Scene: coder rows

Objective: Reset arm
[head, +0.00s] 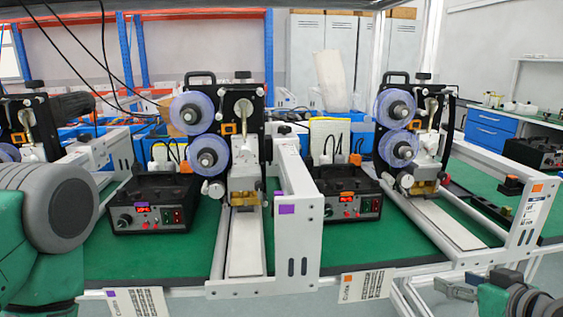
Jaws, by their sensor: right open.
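My right gripper (458,289) is at the lower right, in front of the bench edge and below the right-hand machine's frame. Its jaws are open and I see nothing between them; part of it is cut off by the bottom edge. My left arm (62,205), grey and green, fills the lower left corner and hides part of the bench. Its gripper does not show.
A green bench (150,258) carries a row of coder machines with purple reels (209,154). Black control boxes (151,205) stand between them. White metal frames (298,215) reach the front edge, near my right gripper. Paper labels (366,284) hang at the front.

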